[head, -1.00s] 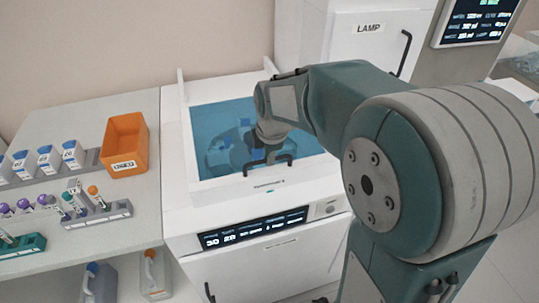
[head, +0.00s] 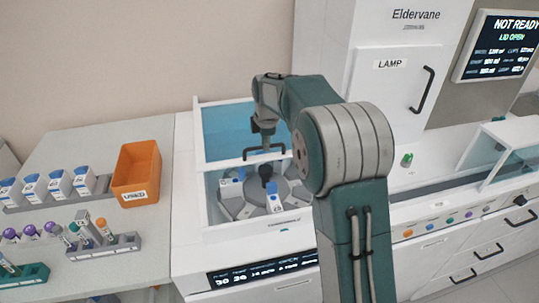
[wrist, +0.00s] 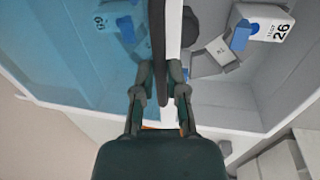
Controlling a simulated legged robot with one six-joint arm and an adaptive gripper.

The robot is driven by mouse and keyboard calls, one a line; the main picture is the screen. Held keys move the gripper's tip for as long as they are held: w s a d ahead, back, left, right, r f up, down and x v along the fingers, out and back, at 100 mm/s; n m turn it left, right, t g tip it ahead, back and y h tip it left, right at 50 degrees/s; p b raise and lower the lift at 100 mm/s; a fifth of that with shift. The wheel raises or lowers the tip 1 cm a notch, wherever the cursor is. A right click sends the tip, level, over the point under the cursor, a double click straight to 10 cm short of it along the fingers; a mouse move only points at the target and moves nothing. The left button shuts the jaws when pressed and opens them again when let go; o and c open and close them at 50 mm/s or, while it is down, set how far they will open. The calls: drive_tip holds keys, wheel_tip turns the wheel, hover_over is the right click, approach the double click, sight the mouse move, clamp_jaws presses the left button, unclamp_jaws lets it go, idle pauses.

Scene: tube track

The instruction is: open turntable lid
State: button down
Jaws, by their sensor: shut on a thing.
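The turntable lid (head: 228,128) is a blue see-through panel in a white frame, tilted up at the back of its bay. Its dark bar handle (head: 262,151) is on the front edge. My gripper (head: 265,140) is shut on the handle; its two fingers (wrist: 159,82) also show at the handle in the wrist view. The grey turntable (head: 242,203) is uncovered below the lid, with white blue-capped bottles and a dark centre knob. Part of the lid is hidden behind my arm.
An orange bin (head: 136,176), tube racks (head: 106,244) and several white bottles stand on the left bench. A tall white lamp cabinet (head: 385,90) stands behind my arm. The screen (head: 498,48) reads NOT READY, LID OPEN.

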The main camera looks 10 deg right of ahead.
hover_over(259, 139)
drive_tip(key=s, duration=0.1)
drive_tip(key=shift+f, duration=0.1)
idle(0.4)
drive_tip(key=c, duration=0.7)
unclamp_jaws()
drive_tip(key=shift+d, duration=0.1)
drive_tip(key=r, duration=0.4)
drive_tip(key=s+r, duration=0.1)
drive_tip(key=r, duration=0.2)
drive_tip(key=s+r, duration=0.1)
drive_tip(key=r, duration=0.3)
drive_tip(key=shift+s+r, duration=0.1)
drive_tip(key=shift+r, duration=0.25)
